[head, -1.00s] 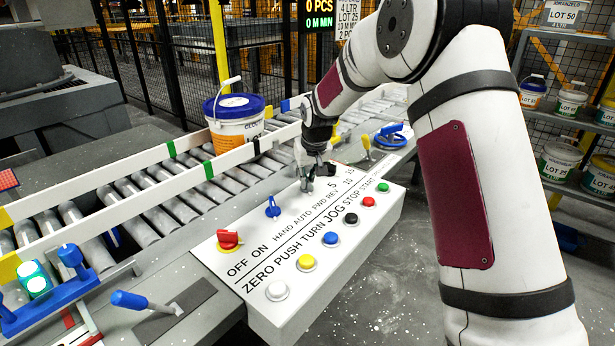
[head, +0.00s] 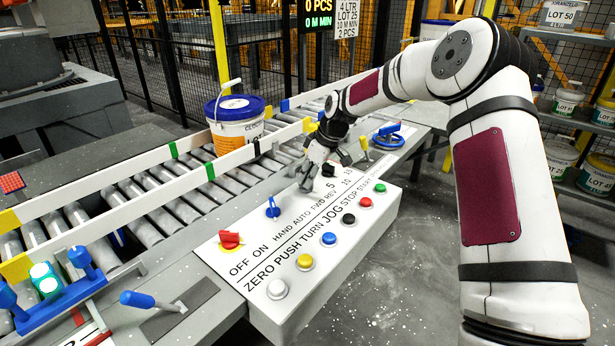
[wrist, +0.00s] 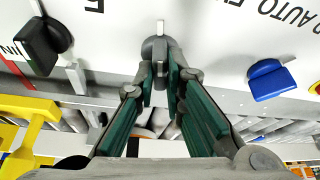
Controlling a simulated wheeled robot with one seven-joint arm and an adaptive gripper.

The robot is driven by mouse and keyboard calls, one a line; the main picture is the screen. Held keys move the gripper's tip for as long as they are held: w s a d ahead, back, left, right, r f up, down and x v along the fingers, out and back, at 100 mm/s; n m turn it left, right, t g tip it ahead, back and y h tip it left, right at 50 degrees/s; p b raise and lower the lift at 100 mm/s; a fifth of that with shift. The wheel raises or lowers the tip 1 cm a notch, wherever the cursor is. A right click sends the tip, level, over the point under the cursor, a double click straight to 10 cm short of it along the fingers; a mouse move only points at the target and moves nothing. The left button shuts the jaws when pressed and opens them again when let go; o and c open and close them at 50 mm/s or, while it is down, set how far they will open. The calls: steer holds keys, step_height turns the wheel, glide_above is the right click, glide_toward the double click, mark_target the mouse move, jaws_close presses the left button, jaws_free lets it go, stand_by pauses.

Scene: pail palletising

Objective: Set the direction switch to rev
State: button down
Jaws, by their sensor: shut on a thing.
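The direction switch is a dark grey knob (wrist: 155,50) with a white pointer bar, seen in the wrist view between my fingertips. Its pointer points to the top of that picture, towards the panel lettering. The FWD REV label (head: 323,197) is on the white panel (head: 262,235) in the head view. My gripper (wrist: 160,82) is shut on the knob, one green-padded finger on each side. I cannot tell which word the pointer faces.
A blue hand/auto knob (wrist: 268,80) and a black knob (wrist: 40,47) flank the switch closely. A red knob (head: 230,240) and several push buttons (head: 329,238) share the panel. A blue-lidded pail (head: 238,122) stands on the roller conveyor (head: 140,205) behind.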

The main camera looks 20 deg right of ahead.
steer(key=shift+w+n+g+y+b, duration=0.1)
steer(key=shift+n+g+y+b, duration=0.2)
steer(key=shift+n, duration=0.85)
steer(key=shift+n+g+y+b, duration=0.2)
steer(key=shift+n+g, duration=0.2)
steer(key=shift+n, duration=0.75)
steer(key=c, duration=1.7)
jaws_free()
steer(key=shift+o, duration=0.2)
steer(key=shift+d+r, duration=0.1)
steer(key=v, duration=1.1)
steer(key=shift+r, duration=0.4)
steer(key=shift+d, duration=0.1)
